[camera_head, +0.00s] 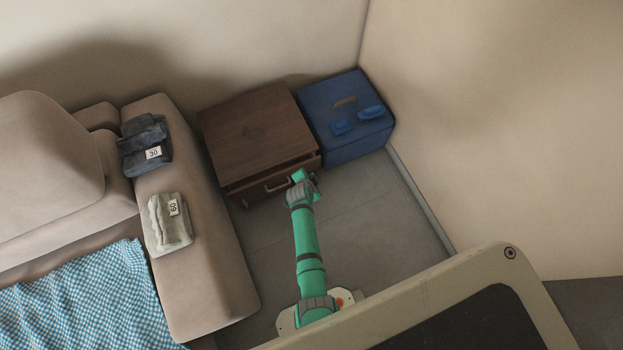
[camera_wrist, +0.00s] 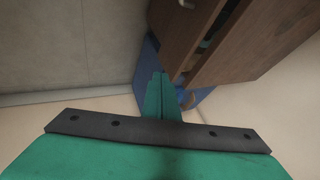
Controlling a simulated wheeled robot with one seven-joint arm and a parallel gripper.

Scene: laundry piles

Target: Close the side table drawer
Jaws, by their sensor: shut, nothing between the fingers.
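The brown wooden side table (camera_head: 250,128) stands against the back wall. My gripper (camera_head: 303,176) is at the right end of the drawer front. In the wrist view its green fingers (camera_wrist: 160,82) are together and empty, beside the edge of the drawer (camera_wrist: 208,20). The handle also shows at the top of that view (camera_wrist: 187,4). I cannot tell whether the fingers touch the wood.
A blue box-like seat (camera_head: 345,125) with small items on it stands right of the table. A beige sofa (camera_head: 195,240) with a dark folded cloth (camera_head: 143,140) and a pale one (camera_head: 170,228) is at the left. Grey floor (camera_head: 375,215) is clear before the table.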

